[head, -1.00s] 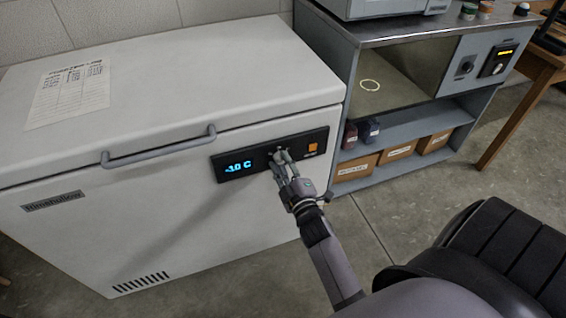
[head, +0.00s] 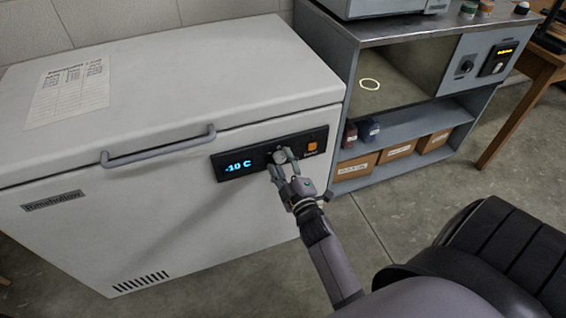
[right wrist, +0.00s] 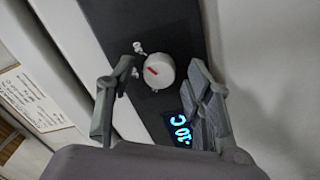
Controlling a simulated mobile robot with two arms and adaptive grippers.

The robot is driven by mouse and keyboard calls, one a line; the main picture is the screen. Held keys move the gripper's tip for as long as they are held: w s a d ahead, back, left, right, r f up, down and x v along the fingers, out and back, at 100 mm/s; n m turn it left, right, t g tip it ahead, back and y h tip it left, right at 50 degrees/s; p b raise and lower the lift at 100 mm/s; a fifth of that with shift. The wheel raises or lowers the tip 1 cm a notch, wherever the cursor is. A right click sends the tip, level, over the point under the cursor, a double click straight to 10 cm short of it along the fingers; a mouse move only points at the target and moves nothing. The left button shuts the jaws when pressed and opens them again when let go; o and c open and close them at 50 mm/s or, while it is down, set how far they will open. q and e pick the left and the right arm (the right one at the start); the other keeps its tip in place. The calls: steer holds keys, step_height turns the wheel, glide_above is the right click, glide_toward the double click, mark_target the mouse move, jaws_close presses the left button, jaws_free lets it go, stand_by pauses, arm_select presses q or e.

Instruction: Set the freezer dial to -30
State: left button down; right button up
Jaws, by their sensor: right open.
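The white chest freezer (head: 150,230) has a black control panel (head: 232,173) on its front with a blue display (head: 238,166) reading -10 C. The round grey dial (head: 280,157) sits right of the display. In the right wrist view the dial (right wrist: 153,71) shows a red pointer mark, with small white markings beside it that are too blurred to read fully. My right gripper (head: 282,168) is at the dial; in the wrist view its open fingers (right wrist: 165,85) stand on either side of the dial, apart from it. My left gripper is not in view.
An orange switch (head: 312,147) is right of the dial. The freezer handle (head: 160,149) sticks out at the left. A grey bench (head: 385,35) with cardboard boxes (head: 397,152) on its lower shelf stands to the right. The floor in front is clear.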

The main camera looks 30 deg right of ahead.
mark_target(276, 125)
steer(key=o, duration=0.6)
steer(key=r, duration=0.6)
steer(key=w+r, duration=0.1)
steer(key=r, duration=0.3)
steer(key=shift+d, duration=0.1)
steer(key=shift+s+r, duration=0.4)
steer(key=c, duration=0.6)
steer(key=shift+s+r, duration=0.1)
steer(key=shift+s, duration=0.25)
steer(key=shift+w+f, duration=0.3)
steer(key=shift+f, duration=0.2)
steer(key=shift+s, duration=0.1)
